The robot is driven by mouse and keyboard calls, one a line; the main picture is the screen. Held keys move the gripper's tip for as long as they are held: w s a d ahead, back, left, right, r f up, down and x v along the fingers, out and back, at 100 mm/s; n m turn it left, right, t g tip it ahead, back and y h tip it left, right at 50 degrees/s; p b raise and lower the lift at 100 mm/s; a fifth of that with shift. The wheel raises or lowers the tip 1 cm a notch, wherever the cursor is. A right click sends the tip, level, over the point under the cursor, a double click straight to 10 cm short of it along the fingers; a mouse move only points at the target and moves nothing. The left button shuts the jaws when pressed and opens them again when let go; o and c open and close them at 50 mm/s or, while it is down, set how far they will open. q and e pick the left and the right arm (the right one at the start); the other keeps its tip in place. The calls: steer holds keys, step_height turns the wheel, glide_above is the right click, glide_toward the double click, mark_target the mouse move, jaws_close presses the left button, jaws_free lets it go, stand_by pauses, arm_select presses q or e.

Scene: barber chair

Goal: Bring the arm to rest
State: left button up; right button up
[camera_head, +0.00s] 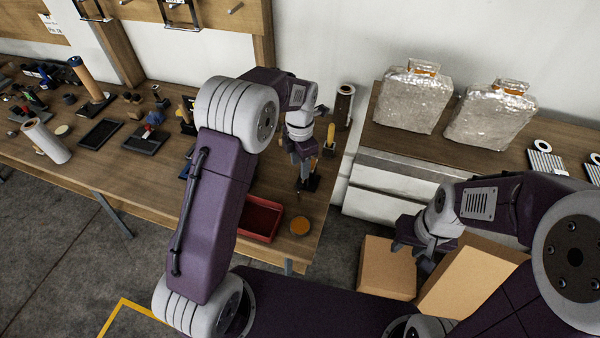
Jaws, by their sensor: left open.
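My left arm reaches up and over the wooden workbench (160,183). Its gripper (303,178) points down over the right end of the bench and is open. It is close to a small dark item with an upright yellow-brown handle (329,138); I cannot tell whether they touch. My right arm comes in from the right. Its gripper (418,257) hangs in front of the cardboard boxes, small in the picture, and its jaw gap is not clear. I see nothing held in it.
Tools crowd the bench's left part. Two silvery bags (411,98) stand on the cabinet. Cardboard boxes (388,270) stand on the floor. Open floor lies at the lower left.

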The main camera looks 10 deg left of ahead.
stand_by(0.4)
arm_select(q)
steer(key=s+a+r+m+t, duration=0.1)
steer(key=s+a+r+m, duration=0.1)
steer(key=s+a+r, duration=0.35)
steer(key=s+f+m, duration=0.2)
steer(key=s+m, duration=0.5)
steer(key=m, duration=0.5)
steer(key=s+f+m, duration=0.2)
steer(key=s+m, duration=0.4)
steer(key=m, duration=0.6)
steer(key=shift+s+f, duration=0.35)
steer(key=shift+s, duration=0.05)
